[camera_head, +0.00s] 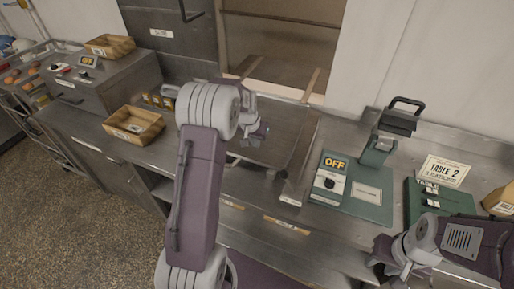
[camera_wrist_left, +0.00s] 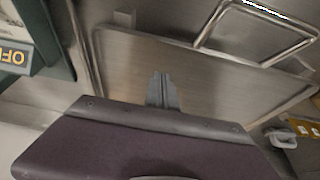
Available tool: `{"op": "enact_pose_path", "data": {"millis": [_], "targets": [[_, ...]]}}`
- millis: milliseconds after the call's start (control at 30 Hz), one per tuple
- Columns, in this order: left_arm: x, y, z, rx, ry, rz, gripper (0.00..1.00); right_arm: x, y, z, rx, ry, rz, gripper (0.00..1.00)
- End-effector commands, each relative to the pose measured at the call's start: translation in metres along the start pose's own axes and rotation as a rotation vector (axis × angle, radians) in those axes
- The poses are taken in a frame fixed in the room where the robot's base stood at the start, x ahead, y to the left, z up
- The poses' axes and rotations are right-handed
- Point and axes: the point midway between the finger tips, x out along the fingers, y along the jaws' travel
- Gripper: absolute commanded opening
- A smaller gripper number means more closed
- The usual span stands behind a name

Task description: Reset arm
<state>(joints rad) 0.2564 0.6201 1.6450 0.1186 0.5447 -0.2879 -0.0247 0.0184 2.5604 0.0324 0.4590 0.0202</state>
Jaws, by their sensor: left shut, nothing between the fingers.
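My left arm reaches in from the bottom of the head view. My left gripper (camera_head: 262,132) is over the steel counter, small and partly hidden by my own wrist. In the left wrist view its fingers (camera_wrist_left: 162,90) are together, with nothing between them, above a flat steel panel (camera_wrist_left: 215,75). My right gripper (camera_head: 382,262) is at the lower right of the head view, near the counter's front. Its fingers are too small and dark to tell whether they are open or shut.
A green device marked OFF (camera_head: 330,180) and a green scale-like machine (camera_head: 385,135) stand right of my left gripper. A TABLE 2 sign (camera_head: 445,170) stands further right. A wooden tray (camera_head: 134,125) sits at left, beside a steel box (camera_head: 105,80) with an OFF display.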

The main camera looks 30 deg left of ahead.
Motion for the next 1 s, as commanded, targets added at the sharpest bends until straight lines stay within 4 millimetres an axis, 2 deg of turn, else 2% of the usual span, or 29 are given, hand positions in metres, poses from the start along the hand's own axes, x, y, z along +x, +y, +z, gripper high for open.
{"op": "enact_pose_path", "data": {"millis": [100,233,600,667,767,867,967,1000], "targets": [[-0.022,0.0,0.0,-0.001,0.004,-0.001,0.0,0.004,0.0,0.0,0.0,0.0,0.0,0.36],[-0.038,0.0,0.0,-0.001,0.002,-0.001,0.0,0.005,0.0,0.001,0.0,0.0,0.0,0.36],[-0.044,0.001,0.0,0.001,0.0,0.0,0.0,0.005,0.0,0.0,0.0,0.0,0.0,0.36],[-0.046,0.007,-0.003,0.014,0.007,0.004,0.0,0.005,0.0,0.0,0.0,0.0,0.0,0.36],[-0.068,0.032,-0.012,0.066,0.048,0.015,0.0,0.005,0.0,0.0,0.0,0.0,0.0,0.36],[-0.086,0.072,0.028,0.144,0.013,0.042,0.0,0.005,0.0,0.0,0.0,0.0,0.0,0.36],[-0.092,0.098,0.089,0.176,-0.049,0.059,0.0,0.005,0.0,0.0,0.0,0.0,0.0,0.36],[-0.092,0.104,0.116,0.178,-0.077,0.062,0.0,0.005,0.0,0.0,0.0,0.0,0.0,0.36]]}}
